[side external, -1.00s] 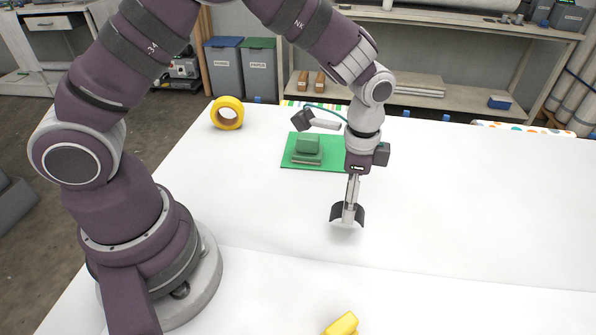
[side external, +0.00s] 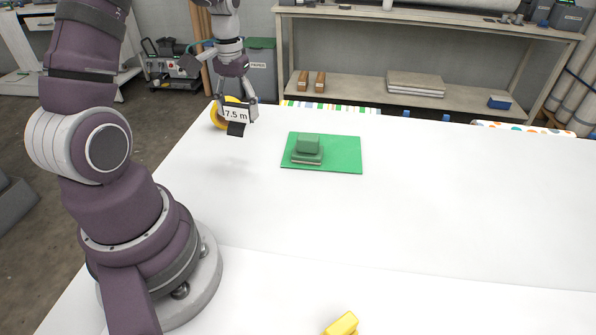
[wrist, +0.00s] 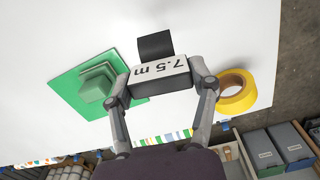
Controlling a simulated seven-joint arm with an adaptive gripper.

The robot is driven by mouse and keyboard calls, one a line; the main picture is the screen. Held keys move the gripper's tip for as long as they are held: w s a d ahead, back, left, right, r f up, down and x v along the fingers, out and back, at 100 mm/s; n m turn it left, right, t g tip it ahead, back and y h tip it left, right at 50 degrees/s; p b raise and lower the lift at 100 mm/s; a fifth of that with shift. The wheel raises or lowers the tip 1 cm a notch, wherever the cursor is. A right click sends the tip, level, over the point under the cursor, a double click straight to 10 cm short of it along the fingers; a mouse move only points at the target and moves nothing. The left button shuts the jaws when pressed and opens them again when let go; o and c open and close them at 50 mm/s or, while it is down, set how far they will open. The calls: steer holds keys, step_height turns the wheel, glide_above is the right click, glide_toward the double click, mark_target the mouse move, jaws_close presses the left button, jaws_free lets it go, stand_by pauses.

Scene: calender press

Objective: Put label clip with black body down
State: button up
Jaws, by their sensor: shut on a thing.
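The label clip has a black body (wrist: 155,45) and a white label plate (wrist: 161,77) reading "7.5 m". In the side external view the clip (side external: 236,129) hangs above the white table at its far left part, label up and black body below. My gripper (side external: 237,110) is shut on the label plate, one finger at each end. In the wrist view my gripper (wrist: 163,84) grips the plate the same way. The clip appears clear of the table surface.
A green mat (side external: 343,155) carries a green block (side external: 307,147) to the right. A yellow object (side external: 342,324) lies at the front. The table's middle and right are clear.

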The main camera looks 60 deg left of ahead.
steer(key=shift+s+a+f+n, duration=0.7)
steer(key=shift+s+a+f, duration=0.05)
steer(key=shift+f, duration=0.05)
step_height(320, 180, down, 7)
steer(key=shift+r, duration=0.2)
steer(key=shift+f, duration=0.1)
steer(key=o, duration=0.9)
steer(key=shift+o, duration=0.2)
